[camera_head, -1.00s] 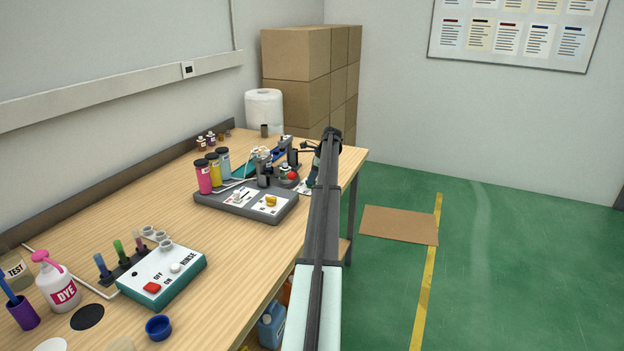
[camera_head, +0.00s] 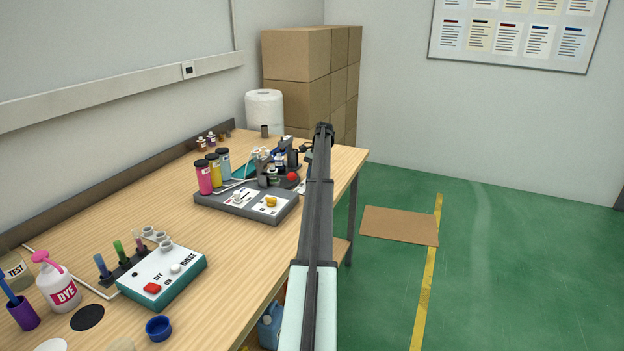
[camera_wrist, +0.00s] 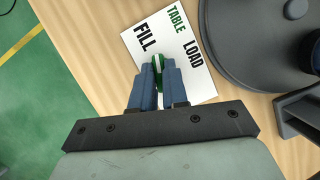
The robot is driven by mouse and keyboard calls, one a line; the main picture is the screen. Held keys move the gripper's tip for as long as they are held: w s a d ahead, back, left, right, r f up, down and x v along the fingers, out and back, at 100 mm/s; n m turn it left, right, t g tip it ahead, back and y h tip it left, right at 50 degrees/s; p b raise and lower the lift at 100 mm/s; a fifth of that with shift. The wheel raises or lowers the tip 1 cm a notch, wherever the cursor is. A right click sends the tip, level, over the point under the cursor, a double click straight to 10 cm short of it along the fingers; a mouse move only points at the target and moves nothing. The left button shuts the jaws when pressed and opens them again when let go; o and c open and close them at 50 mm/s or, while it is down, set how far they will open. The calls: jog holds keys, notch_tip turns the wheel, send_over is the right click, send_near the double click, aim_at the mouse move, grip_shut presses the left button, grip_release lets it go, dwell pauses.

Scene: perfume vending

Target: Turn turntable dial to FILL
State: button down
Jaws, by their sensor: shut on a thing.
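In the wrist view, the green dial (camera_wrist: 158,60) with a white stripe stands on a white card (camera_wrist: 203,74) lettered TABLE, LOAD and FILL. My gripper (camera_wrist: 154,76) has its blue fingers shut on this dial, which is partly hidden between them. The white stripe runs roughly up the picture, to the right of the word FILL and left of LOAD; I cannot tell which end is the pointer. The dark round turntable (camera_wrist: 232,62) is at upper right. In the head view, my arm hides the dial and most of my gripper.
A grey bracket (camera_wrist: 300,115) stands right of my gripper. In the head view, a grey control box (camera_head: 222,205) with bottles behind it sits left of my arm, near a red ball (camera_head: 292,176). The RINSE box (camera_head: 150,278) is nearer. The table's right edge is close.

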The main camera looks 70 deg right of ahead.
jog(key=shift+w+n+g, duration=0.1)
jog(key=shift+n+g, duration=0.6)
jog(key=shift+n, duration=0.9)
jog(key=c, duration=1.1)
grip_release()
jog(key=shift+c, duration=0.2)
